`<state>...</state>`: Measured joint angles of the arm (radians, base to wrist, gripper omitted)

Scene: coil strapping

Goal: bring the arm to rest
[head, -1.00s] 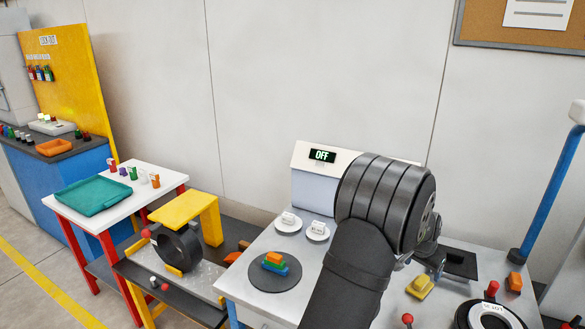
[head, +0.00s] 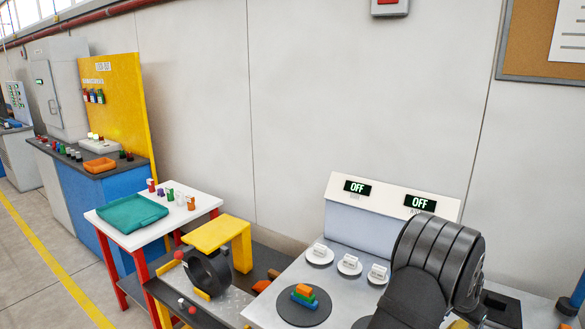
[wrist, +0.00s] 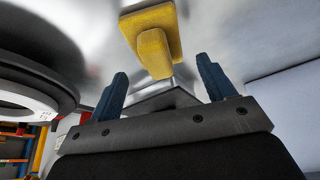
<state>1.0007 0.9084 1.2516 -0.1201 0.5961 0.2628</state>
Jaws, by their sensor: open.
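My gripper (wrist: 161,66) shows in the wrist view, its two blue fingers wide apart with nothing held between them. A yellow block-shaped part (wrist: 150,35) lies beyond the fingertips, apart from them as far as I can tell. In the head view my dark arm is at the lower right, over the grey bench (head: 335,270), and the gripper itself is hidden. Part of a yellow piece (head: 458,324) shows at the bottom edge by the arm.
A white panel (head: 340,212) with two OFF displays stands at the bench's back. White switches (head: 349,265) and a dark disc (head: 302,306) with coloured blocks sit in front. A dark coil (head: 208,272) and yellow stand (head: 218,233) are left. A dark ring (wrist: 40,75) is near the gripper.

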